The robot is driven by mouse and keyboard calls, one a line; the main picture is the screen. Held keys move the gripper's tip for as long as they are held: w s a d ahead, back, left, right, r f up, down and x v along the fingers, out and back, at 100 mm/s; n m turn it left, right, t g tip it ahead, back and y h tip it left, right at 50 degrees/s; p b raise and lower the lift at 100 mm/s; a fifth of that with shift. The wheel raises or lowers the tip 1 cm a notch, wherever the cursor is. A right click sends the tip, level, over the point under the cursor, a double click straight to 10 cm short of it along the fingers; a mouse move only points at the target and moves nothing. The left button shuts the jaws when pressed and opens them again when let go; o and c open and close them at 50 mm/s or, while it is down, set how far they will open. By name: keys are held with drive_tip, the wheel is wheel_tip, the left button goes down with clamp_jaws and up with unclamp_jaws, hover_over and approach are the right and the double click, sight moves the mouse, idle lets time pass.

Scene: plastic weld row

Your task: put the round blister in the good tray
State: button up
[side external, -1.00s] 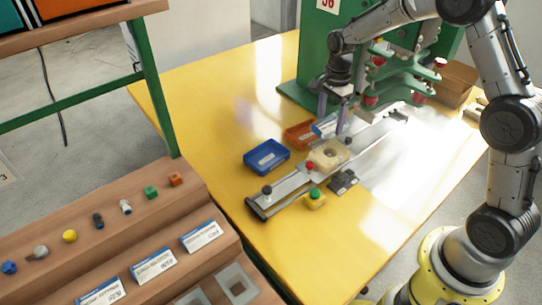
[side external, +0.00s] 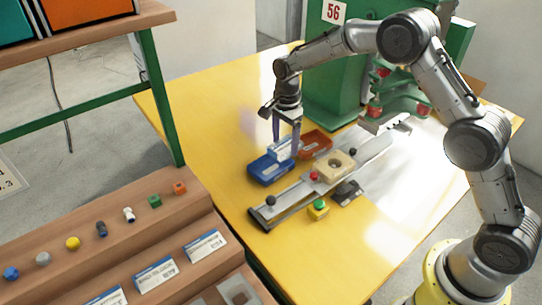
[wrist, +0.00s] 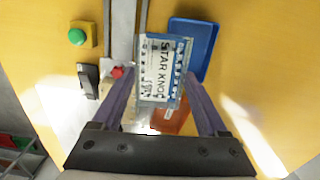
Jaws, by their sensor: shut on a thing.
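My gripper (side external: 286,140) is shut on a clear blister pack (side external: 283,149) with a white and blue card. In the wrist view the pack (wrist: 160,70) is held between the two fingers, and its card reads "STAR KNO", with the end cut off. The pack is over or just beyond the back edge of a blue tray (side external: 268,172); the exact height is hard to tell. The blue tray (wrist: 201,42) looks empty where it shows. An orange-red tray (side external: 316,143) stands beside it, partly hidden by the pack in the wrist view. No label tells which tray is good.
A metal rail (side external: 300,189) with a beige block (side external: 335,164) and knobs lies right of the trays. A green button (side external: 319,205) on a yellow box sits in front. A green press (side external: 335,85) stands behind. Yellow table is clear left of the blue tray.

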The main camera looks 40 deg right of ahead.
drive_tip(key=w+f, duration=0.6)
drive_tip(key=shift+a+f, duration=0.2)
drive_tip(key=shift+f, duration=1.5)
drive_tip(key=shift+f, duration=0.15)
drive_tip(key=o, duration=0.9)
drive_tip(key=shift+o, duration=0.2)
drive_tip(key=shift+s, duration=0.1)
wheel_tip(320, 180, up, 12)
drive_tip(key=shift+r, duration=0.25)
